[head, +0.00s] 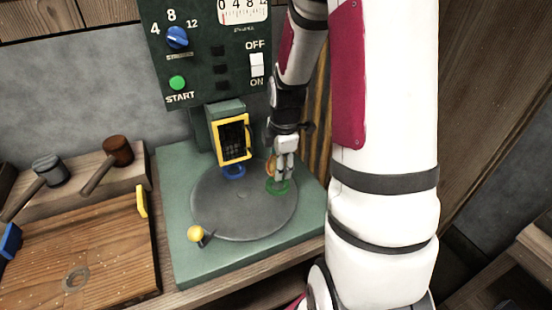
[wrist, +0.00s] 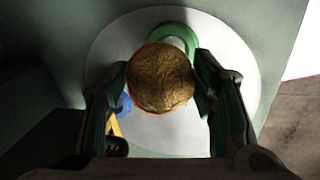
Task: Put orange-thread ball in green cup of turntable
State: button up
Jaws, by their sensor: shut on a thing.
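My gripper (head: 281,176) is at the right side of the turntable. In the wrist view my gripper (wrist: 162,85) is shut on the orange-thread ball (wrist: 160,77), a round brownish ball with an orange-red line at its edge. In the head view the orange-thread ball (head: 270,167) shows only as a sliver beside the fingers. The green cup (head: 277,187) is right below the fingers; in the wrist view the green cup (wrist: 180,32) is partly hidden behind the ball. I cannot tell whether ball and cup touch. The grey turntable (head: 240,212) carries the cup.
A blue cup (head: 234,171) sits on the turntable under a yellow-framed dark box (head: 233,139). A yellow-knobbed lever (head: 195,234) stands at the front left. The green control panel (head: 205,55) rises behind. A wooden board (head: 100,255) and two mallets lie left.

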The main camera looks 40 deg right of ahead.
jog(key=shift+f+b, duration=1)
jog(key=shift+f, duration=1.3)
jog(key=shift+f, duration=0.15)
jog(key=o, duration=1.3)
jog(key=r, duration=0.3)
jog(key=s+r, duration=0.1)
jog(key=r, duration=0.3)
jog(key=s+r, duration=0.1)
jog(key=r, duration=0.2)
jog(key=shift+a+r, duration=0.3)
jog(key=shift+r, duration=0.05)
jog(key=shift+s+a+r, duration=0.1)
jog(key=shift+r, duration=0.45)
